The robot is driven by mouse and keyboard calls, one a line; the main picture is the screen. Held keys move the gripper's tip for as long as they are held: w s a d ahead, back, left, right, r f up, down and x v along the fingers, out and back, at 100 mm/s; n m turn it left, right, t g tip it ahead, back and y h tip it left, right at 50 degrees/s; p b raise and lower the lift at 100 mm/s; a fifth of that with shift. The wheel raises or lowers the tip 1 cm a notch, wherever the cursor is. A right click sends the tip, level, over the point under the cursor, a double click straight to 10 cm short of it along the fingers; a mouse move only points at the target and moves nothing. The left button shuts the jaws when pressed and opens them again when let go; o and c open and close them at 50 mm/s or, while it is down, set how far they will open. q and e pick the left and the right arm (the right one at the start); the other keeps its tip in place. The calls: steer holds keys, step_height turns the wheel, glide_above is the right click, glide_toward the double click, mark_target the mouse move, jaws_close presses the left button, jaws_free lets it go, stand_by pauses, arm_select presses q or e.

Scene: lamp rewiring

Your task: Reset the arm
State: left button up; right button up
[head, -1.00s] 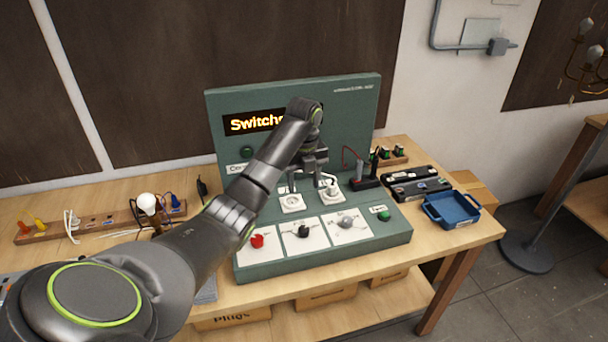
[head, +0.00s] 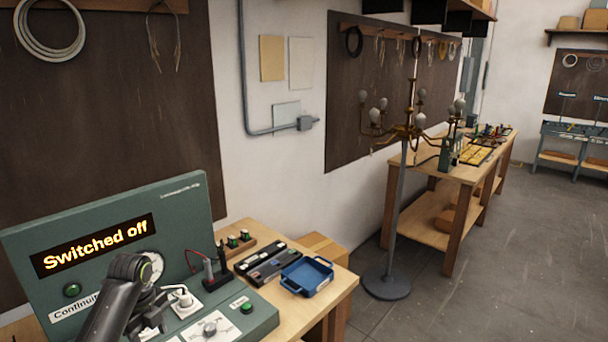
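My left arm (head: 108,302) comes in at the bottom left in front of the green test panel (head: 190,190). Its gripper (head: 153,312) points down over the panel's sloping base, close to a white plug on a socket (head: 185,302). The fingertips are small and partly hidden, so I cannot tell whether they are open or touching anything. The panel's display (head: 95,245) reads "Switched off". My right arm and gripper are not in view.
A blue tray (head: 307,277) and a black case (head: 267,264) lie on the bench right of the panel. A floor-standing chandelier (head: 397,220) stands beyond, before a second bench (head: 440,200). Open grey floor lies to the right.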

arm_select(q)
steer(key=s+d+f+n+t, duration=0.1)
steer(key=s+d+f+n, duration=0.1)
steer(key=s+f+n, duration=0.6)
steer(key=s+d+f+n+t, duration=0.1)
steer(key=s+d+f+n, duration=0.25)
steer(key=s, duration=0.75)
steer(key=s+d+r+n+t+y, duration=0.1)
steer(key=s+r+n, duration=0.1)
steer(key=s+n, duration=0.45)
steer(key=s+r+n, duration=0.2)
steer(key=s+n, duration=0.2)
steer(key=s, duration=0.5)
step_height(320, 180, down, 32)
steer(key=a+n+g+b, duration=0.1)
steer(key=a+b, duration=0.1)
steer(key=b, duration=0.5)
steer(key=s+d+f+b, duration=0.1)
steer(key=s+f+b, duration=0.2)
steer(key=s+f, duration=0.5)
steer(key=s+d+f+g+b, duration=0.1)
steer(key=s+f+b, duration=0.2)
steer(key=s+f, duration=0.5)
step_height(320, 180, down, 6)
steer(key=shift+r, duration=0.2)
